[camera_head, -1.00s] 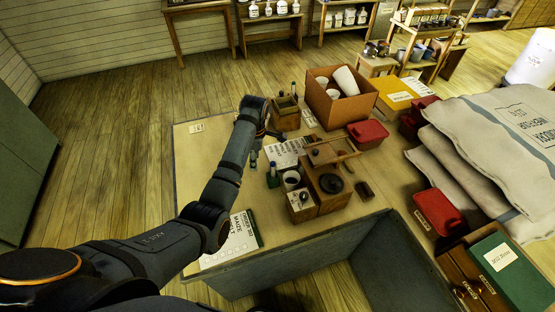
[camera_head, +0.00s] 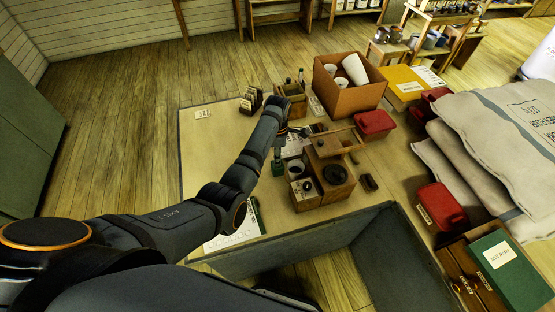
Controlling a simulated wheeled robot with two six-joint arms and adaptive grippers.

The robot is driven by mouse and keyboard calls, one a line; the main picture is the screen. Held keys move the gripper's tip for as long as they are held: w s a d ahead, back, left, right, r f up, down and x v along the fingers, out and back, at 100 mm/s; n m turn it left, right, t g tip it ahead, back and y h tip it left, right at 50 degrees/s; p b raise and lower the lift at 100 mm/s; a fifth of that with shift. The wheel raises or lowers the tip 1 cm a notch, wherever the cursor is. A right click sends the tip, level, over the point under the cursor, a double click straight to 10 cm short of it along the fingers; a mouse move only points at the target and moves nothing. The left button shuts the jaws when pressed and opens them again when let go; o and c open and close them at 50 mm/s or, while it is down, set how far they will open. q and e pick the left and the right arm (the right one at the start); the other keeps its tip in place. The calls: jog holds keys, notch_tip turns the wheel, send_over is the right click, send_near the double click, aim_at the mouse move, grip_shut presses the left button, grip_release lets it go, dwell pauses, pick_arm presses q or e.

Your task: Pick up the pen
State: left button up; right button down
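My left arm reaches in from the left over the bench (camera_head: 215,145). Its gripper (camera_head: 308,130) is at the far end of the arm, above the middle of the bench and just behind the wooden grinder box (camera_head: 328,180). The fingers are small and dark here, and I cannot tell whether they are open or shut. A thin dark upright thing (camera_head: 301,75), possibly the pen, stands at the small wooden box (camera_head: 293,98) behind the gripper, apart from it. I cannot make out a pen for certain. My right gripper is not in view.
An orange-brown box (camera_head: 345,97) with white cups stands behind. A small dark rack (camera_head: 250,100) stands at back left. Small bottles (camera_head: 278,165) stand beside the arm.

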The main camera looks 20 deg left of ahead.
pick_arm(q)
notch_tip(320, 180, down, 2)
jog(key=shift+f, duration=0.1)
grip_shut()
